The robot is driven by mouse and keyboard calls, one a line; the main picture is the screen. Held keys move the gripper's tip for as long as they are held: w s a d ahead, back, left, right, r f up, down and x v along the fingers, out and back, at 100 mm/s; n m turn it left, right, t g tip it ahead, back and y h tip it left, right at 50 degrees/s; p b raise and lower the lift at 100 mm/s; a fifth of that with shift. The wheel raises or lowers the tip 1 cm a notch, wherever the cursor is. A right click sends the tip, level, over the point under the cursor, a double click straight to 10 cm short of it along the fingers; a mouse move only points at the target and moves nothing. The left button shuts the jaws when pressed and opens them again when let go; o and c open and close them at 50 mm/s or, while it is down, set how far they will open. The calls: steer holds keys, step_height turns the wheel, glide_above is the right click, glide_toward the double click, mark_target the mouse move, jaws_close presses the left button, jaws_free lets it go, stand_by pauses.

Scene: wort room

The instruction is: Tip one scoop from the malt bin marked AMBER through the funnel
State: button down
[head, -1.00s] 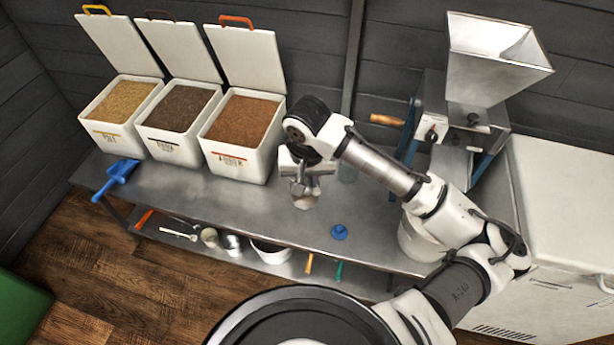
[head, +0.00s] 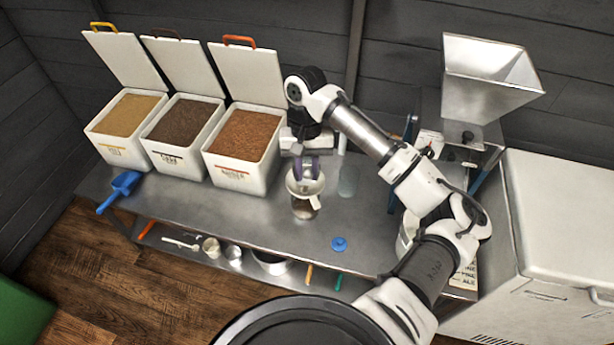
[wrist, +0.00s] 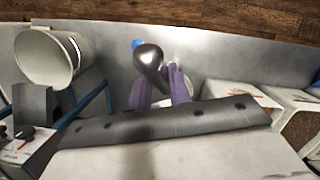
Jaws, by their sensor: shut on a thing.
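The AMBER malt bin (head: 233,178) is the right one of three white bins, with its lid up and reddish-brown malt (head: 243,134) inside. My gripper (head: 306,172) is right of it, low over the bench, its purple fingers (wrist: 163,92) shut on a rounded grey metal piece (wrist: 150,58), seemingly a small scoop. A pale funnel (head: 305,184) shows directly under the fingers, at the mouth of a clear jar (head: 304,209). The jar looks brownish inside. Whether the held piece touches the funnel is unclear. A blue scoop (head: 122,184) lies at the bench's left end.
Two other open bins (head: 116,150) (head: 174,158) stand to the left. A mill with a metal hopper (head: 490,85) and a white chest (head: 570,220) stand right.

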steer(key=shift+w+r+g, duration=0.4)
steer(key=shift+w+r, duration=0.1)
steer(key=shift+w, duration=0.05)
steer(key=shift+w+r+g, duration=0.3)
steer(key=shift+w+g, duration=0.2)
steer(key=shift+w, duration=0.2)
steer(key=shift+w+r+g, duration=0.25)
steer(key=shift+w+g, duration=0.25)
steer(key=shift+w, duration=0.2)
steer(key=shift+s+r+t, duration=0.25)
steer(key=shift+s+t, duration=0.05)
steer(key=shift+t, duration=0.8)
steer(key=t+b, duration=0.2)
steer(key=t, duration=0.1)
steer(key=shift+s+r+b, duration=0.25)
steer(key=shift+b, duration=0.15)
steer(key=t+b, duration=0.3)
steer(key=r+t+b, duration=0.1)
steer(key=b, duration=0.1)
steer(key=shift+s+r, duration=0.1)
steer(key=shift+s, duration=0.2)
steer(key=shift+r+t+b, duration=0.4)
steer(key=shift+t, duration=0.2)
steer(key=shift+s, duration=0.1)
